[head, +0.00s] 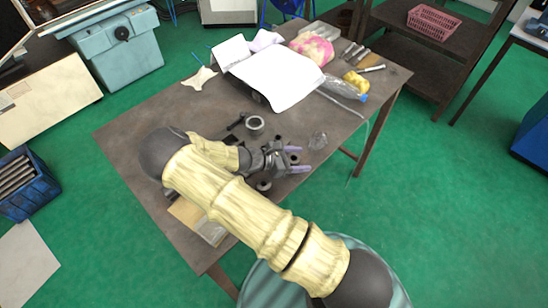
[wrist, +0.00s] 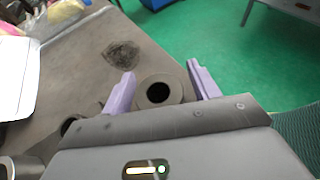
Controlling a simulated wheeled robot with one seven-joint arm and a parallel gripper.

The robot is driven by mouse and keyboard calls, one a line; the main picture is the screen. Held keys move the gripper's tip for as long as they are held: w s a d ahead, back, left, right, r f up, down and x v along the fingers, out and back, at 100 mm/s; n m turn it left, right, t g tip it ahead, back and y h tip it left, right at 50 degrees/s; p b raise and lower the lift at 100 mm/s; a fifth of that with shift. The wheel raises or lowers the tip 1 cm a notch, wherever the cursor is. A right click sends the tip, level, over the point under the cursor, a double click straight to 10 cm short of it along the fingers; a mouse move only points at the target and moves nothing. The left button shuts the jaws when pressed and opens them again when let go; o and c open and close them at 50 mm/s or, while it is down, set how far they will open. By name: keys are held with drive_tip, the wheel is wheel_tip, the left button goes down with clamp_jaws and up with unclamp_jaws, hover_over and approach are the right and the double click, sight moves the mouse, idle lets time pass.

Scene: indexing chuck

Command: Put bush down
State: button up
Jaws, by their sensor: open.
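My gripper (head: 297,159) is low over the middle of the table, its two purple fingers apart. In the wrist view, a grey round bush (wrist: 174,84) with a dark central hole lies between the open fingers (wrist: 162,82). Its hole faces the camera. A small gap shows on the right finger's side; the left finger is very close, and I cannot tell if it touches. The bush's underside is hidden by my gripper. In the head view, a grey ring-shaped part (head: 255,123) stands behind my gripper, and a small dark ring (head: 264,186) lies in front of it.
A crumpled mesh lump (head: 318,140) lies right of my gripper, also in the wrist view (wrist: 122,53). White sheets (head: 275,78), a pink bundle (head: 312,48) and a yellow item (head: 355,80) fill the table's back. The table's left part (head: 135,125) is clear.

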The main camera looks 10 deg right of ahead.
drive_tip(key=b+v, duration=0.5)
drive_tip(key=v, duration=1.2)
drive_tip(key=shift+r, duration=0.25)
drive_tip(key=shift+a, duration=0.1)
drive_tip(key=s+d+r+m+y, duration=0.4)
drive_tip(key=s+d+m+y, duration=0.2)
drive_tip(key=m, duration=0.3)
drive_tip(key=s+d+r+m+y, duration=0.4)
drive_tip(key=s+d+m+y, duration=0.2)
drive_tip(key=m, duration=0.4)
drive_tip(key=shift+d+r+m+t+y, duration=0.15)
drive_tip(key=shift+d+m+t+y, duration=0.2)
drive_tip(key=shift+d+y, duration=0.5)
drive_tip(key=shift+o, duration=0.4)
drive_tip(key=shift+d, duration=0.1)
drive_tip(key=shift+w, duration=0.1)
